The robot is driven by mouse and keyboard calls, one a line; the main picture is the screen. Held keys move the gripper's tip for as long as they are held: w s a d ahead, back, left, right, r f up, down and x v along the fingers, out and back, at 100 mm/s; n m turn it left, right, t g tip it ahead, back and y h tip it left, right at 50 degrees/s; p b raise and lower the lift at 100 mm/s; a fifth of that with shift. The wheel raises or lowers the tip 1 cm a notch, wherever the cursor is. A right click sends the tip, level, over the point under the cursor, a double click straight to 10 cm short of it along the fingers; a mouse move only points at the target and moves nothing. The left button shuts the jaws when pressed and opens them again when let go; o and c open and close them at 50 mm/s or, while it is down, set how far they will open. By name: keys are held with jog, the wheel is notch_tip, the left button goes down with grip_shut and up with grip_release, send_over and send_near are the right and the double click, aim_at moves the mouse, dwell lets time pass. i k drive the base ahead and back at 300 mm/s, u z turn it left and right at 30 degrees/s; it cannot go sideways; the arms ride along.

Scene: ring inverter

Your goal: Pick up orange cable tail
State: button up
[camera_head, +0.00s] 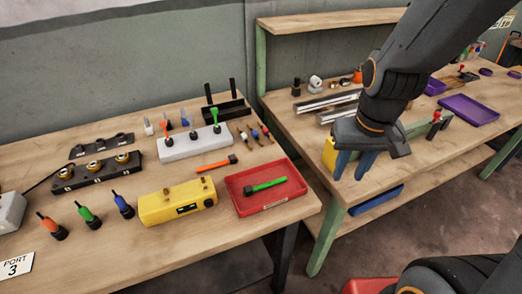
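An orange cable tail with a dark end (216,164) lies on the left workbench, behind the yellow box (178,203) and left of the red tray (285,170). A similar green piece (264,185) lies in that tray. Another orange-topped dark piece (51,227) stands at the bench's left front, beside a green one (89,216) and a blue one (123,205). My gripper (351,172) is at the right, over the near left part of the other bench and apart from these pieces. Its two blue fingers point down and are spread, with nothing seen between them.
A white block (194,145) with orange, blue and green pieces stands behind the lying orange piece. A black block with round fittings (97,171) stands at the left. A purple tray (468,109) is on the right bench. A gap separates the benches at the front.

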aim_at(233, 159)
jog(key=z, duration=0.35)
jog(key=k, duration=0.3)
jog(key=u, duration=1.2)
jog(key=i, duration=0.5)
